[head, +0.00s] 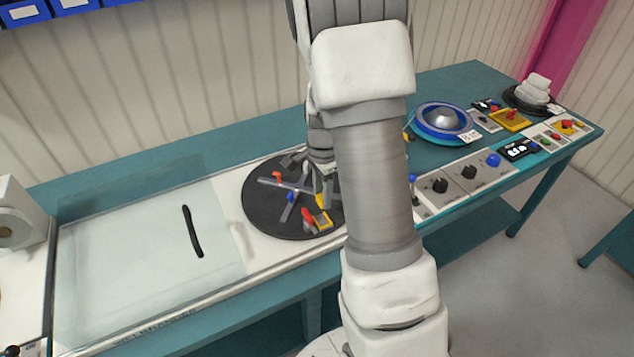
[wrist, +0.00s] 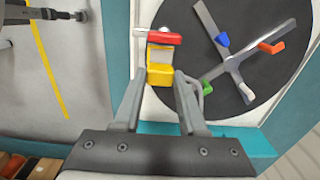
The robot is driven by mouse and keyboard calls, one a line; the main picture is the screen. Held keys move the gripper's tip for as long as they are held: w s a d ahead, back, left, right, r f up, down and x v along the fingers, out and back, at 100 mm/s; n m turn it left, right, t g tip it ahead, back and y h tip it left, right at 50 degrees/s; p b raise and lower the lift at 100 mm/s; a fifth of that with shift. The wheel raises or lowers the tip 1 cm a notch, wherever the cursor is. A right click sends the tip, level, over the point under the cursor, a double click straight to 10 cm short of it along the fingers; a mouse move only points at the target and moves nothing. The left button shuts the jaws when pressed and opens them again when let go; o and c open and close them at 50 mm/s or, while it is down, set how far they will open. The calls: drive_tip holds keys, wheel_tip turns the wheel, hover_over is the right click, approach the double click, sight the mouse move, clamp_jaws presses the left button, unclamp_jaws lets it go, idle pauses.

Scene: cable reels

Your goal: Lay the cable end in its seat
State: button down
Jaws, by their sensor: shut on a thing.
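My gripper (wrist: 160,90) is over the near edge of a black reel disc (head: 262,215), which also shows in the wrist view (wrist: 275,85). Its fingers are closed on a small yellow block (wrist: 159,77); this looks like the cable end, but no cable can be clearly made out. Just beyond it, in the wrist view, is a yellow clamp with a red lever (wrist: 162,37), which also shows at the disc's near edge in the head view (head: 308,215). Whether block and clamp touch, I cannot tell. A thin grey loop (wrist: 205,88) shows beside the right finger.
Grey cross arms with red, blue and green tips lie on the disc. A clear panel (head: 130,270) with a dark strip (head: 192,230) is at left. Right are control knobs (head: 440,186) and a blue reel (head: 443,120). My arm hides part of the bench.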

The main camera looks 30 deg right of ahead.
sight(322, 215)
drive_tip(key=shift+w+d, duration=0.1)
drive_tip(key=shift+f+b, duration=2)
drive_tip(key=shift+f, duration=0.45)
drive_tip(key=shift+f+b, duration=0.5)
drive_tip(key=shift+f, duration=0.45)
idle(0.4)
drive_tip(key=shift+c, duration=1.9)
unclamp_jaws()
drive_tip(key=shift+o, duration=0.3)
drive_tip(key=shift+o, duration=1.3)
drive_tip(key=shift+r, duration=0.25)
drive_tip(key=shift+r+p, duration=0.75)
drive_tip(key=shift+p, duration=0.05)
